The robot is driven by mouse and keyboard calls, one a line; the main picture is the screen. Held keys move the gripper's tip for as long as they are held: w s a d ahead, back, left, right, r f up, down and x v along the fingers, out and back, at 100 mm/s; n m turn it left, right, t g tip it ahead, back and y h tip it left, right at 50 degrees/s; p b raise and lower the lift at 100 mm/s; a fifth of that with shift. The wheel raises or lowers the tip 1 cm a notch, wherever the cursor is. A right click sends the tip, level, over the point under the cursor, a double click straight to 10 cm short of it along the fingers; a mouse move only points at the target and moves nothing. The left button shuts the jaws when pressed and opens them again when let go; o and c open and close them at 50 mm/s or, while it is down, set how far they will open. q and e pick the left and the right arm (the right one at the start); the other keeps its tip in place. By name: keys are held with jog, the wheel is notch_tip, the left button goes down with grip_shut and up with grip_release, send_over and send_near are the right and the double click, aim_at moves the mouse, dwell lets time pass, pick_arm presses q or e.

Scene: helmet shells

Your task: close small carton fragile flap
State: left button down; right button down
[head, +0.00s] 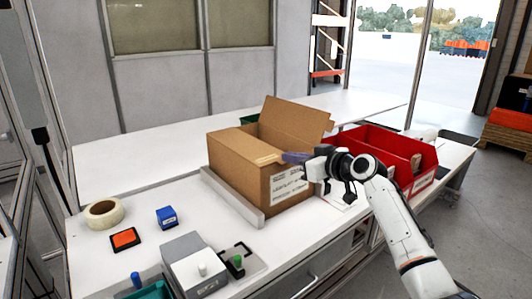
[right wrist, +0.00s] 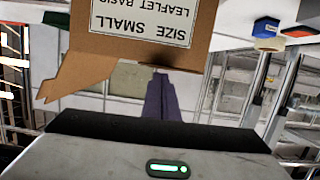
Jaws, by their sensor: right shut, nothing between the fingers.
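An open brown cardboard carton (head: 238,178) stands on the white worktop, with printed labels on its near right side. A large far flap (head: 295,122) stands raised and leans back. A small lighter flap edge shows at the carton's near right rim. My right gripper (head: 288,157) reaches in from the right, its purple fingers shut and empty at that rim; I cannot tell whether they touch it. In the right wrist view the purple fingers (right wrist: 161,98) point at the cardboard (right wrist: 85,68), which bears an upside-down white label reading "SIZE SMALL". My left gripper is out of view.
A red bin (head: 425,160) stands right of the carton, close to my right arm. A pale rail (head: 232,198) runs along the carton's left side. A tape roll (head: 103,213), blue box (head: 167,217), orange pad (head: 125,238) and grey device (head: 193,266) lie to the left.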

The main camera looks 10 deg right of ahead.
jog(key=shift+d+f, duration=0.1)
jog(key=shift+f, duration=0.1)
jog(key=shift+r, duration=0.1)
dwell(0.4)
jog(key=s+d+r+p, duration=0.1)
jog(key=s+d+r, duration=0.45)
jog(key=s, duration=0.35)
jog(key=s+a+f+m+g+h, duration=0.1)
jog(key=s+f, duration=0.3)
jog(key=f, duration=0.6)
jog(key=s+a+f+m+g+h, duration=0.15)
jog(key=s+f, duration=0.35)
jog(key=f, duration=0.5)
jog(key=s+a+f+m+h, duration=0.1)
jog(key=s+f, duration=0.3)
jog(key=f, duration=0.6)
jog(key=s+a+f, duration=0.1)
jog(key=s+f, duration=0.3)
jog(key=s, duration=0.5)
jog(key=s+a+f+g+h, duration=0.1)
jog(key=s+f, duration=0.4)
jog(key=s, duration=0.4)
jog(key=s+a+f+g, duration=0.1)
jog(key=s+a+f, duration=0.1)
jog(key=s+f, duration=0.3)
jog(key=s, duration=0.4)
jog(key=shift+s+f, duration=0.2)
